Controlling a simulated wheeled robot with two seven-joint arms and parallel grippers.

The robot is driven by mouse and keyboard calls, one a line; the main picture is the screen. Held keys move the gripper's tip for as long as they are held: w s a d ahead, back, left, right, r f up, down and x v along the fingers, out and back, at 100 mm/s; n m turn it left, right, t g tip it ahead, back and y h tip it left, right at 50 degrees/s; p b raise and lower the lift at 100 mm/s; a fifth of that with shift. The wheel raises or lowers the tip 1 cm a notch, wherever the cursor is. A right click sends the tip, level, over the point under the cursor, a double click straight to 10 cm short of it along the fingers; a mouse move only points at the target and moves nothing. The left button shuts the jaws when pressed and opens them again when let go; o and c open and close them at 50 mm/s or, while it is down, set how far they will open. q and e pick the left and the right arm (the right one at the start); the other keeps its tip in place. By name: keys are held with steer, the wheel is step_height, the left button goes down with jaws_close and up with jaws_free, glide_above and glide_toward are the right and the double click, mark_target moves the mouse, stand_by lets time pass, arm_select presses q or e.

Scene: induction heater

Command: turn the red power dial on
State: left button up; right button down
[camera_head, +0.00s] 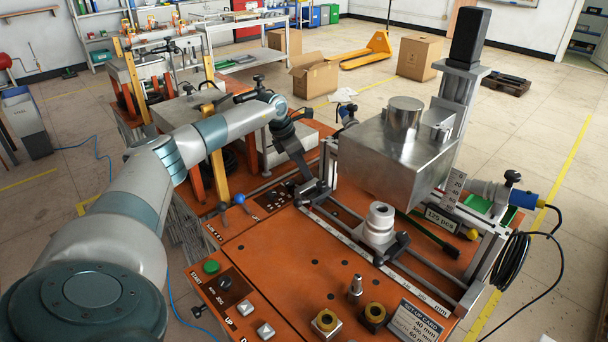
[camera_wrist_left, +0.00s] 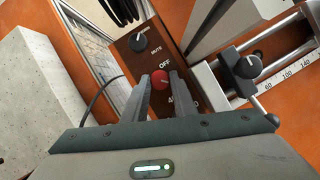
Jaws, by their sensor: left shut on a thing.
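The red power dial (camera_wrist_left: 160,78) sits on a dark control panel (camera_wrist_left: 138,58) in the left wrist view. The word OFF is printed just above it and the number 40 below it to the right. My left gripper (camera_wrist_left: 161,86) is shut on the red dial, with one finger on each side of it. The dial's pointer is too small to read surely. In the head view my left gripper (camera_head: 312,192) is low at the back edge of the orange bench, and the red dial is hidden there. My right gripper is in neither view.
A black knob (camera_wrist_left: 147,40) marked MUTE is beside the red dial. A steel rail with a black clamp knob (camera_wrist_left: 247,66) lies close on the right. In the head view a large steel block (camera_head: 385,155) and a white stepped part (camera_head: 380,222) stand right of my gripper.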

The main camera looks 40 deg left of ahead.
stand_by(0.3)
arm_select(q)
steer(key=o, duration=1)
steer(key=shift+o, duration=0.2)
